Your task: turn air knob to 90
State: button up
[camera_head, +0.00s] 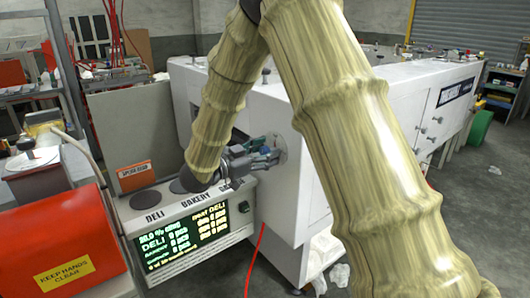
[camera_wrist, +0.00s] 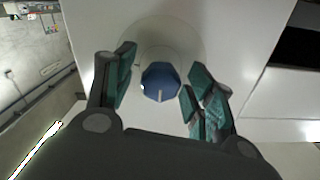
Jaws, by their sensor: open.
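The air knob (camera_wrist: 160,82) is blue and many-sided, with a pale pointer line, and sits on a round white plate in the wrist view. In that view the line runs from the knob's middle toward the bottom of the picture. My gripper (camera_wrist: 157,88) is open, with one teal fingertip on each side of the knob. Gaps show between the knob and both fingertips. In the head view my gripper (camera_head: 264,154) is at the white machine's near face.
The white machine (camera_head: 305,190) stretches back to the right. A display box (camera_head: 185,238) lettered DELI and BAKERY stands just below my gripper. A red box (camera_head: 65,245) marked "KEEP HANDS CLEAR" is at the left. A red hose (camera_head: 255,262) hangs below my gripper. Floor is open at the right.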

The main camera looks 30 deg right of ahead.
jog(key=c, duration=1)
jog(key=shift+f+m+b, duration=0.1)
jog(key=shift+m+b, duration=0.25)
jog(key=shift+m, duration=0.05)
jog(key=m+b, duration=0.3)
jog(key=shift+f+m, duration=0.15)
jog(key=shift+m, duration=0.25)
jog(key=m+b, duration=0.4)
jog(key=shift+f+m+b, duration=0.1)
jog(key=shift+m+b, duration=0.2)
jog(key=shift+b, duration=0.05)
jog(key=m+b, duration=0.5)
jog(key=b, duration=0.1)
jog(key=shift+s+f+b, duration=0.1)
jog(key=shift+b, duration=0.25)
jog(key=m+b, duration=0.3)
jog(key=b, duration=0.1)
jog(key=shift+m, duration=0.3)
jog(key=shift+r, duration=0.25)
